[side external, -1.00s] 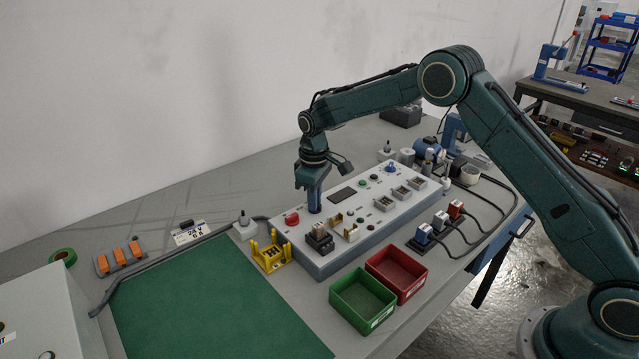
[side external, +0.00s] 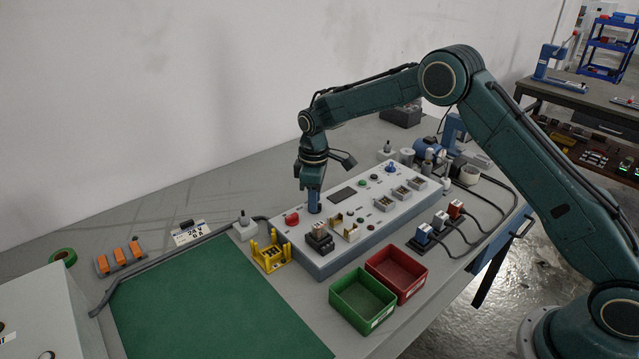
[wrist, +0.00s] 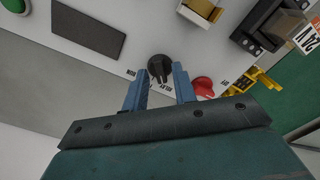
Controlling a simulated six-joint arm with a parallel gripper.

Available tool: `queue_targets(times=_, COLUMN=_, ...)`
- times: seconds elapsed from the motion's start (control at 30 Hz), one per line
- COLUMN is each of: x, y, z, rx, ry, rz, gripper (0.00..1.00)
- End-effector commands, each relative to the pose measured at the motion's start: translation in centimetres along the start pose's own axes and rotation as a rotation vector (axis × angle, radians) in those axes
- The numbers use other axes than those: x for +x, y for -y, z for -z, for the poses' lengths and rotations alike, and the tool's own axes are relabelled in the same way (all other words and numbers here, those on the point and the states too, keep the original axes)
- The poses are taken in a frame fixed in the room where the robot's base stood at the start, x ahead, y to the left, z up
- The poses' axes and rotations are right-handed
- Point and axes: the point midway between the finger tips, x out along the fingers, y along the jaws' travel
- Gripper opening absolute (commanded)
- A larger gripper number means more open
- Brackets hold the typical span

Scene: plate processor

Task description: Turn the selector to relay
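In the side view my gripper (side external: 314,210) is low at the panel's left part and hides the knob.
A red button (side external: 292,218) stands close to the left of my gripper. A dark connector block (side external: 320,238) is just in front, and a dark display (side external: 342,194) is behind. A yellow bracket (side external: 270,254) and green and red bins (side external: 362,300) stand near the panel.

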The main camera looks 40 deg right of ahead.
Motion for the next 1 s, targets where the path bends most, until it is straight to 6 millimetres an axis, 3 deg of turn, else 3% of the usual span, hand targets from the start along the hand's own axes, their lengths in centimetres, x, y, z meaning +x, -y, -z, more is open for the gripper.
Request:
queue_targets(times=0.53, x=-0.7, y=0.0, z=0.0, rx=0.003, ry=0.001, rz=0.000, gripper=0.34)
queue_targets(times=0.77, x=-3.3, y=0.0, z=0.0, rx=0.003, ry=0.000, rz=0.000, gripper=0.34)
queue_targets(times=1.0, x=-7.3, y=0.0, z=0.0, rx=0.002, ry=-0.001, rz=-0.001, gripper=0.34)
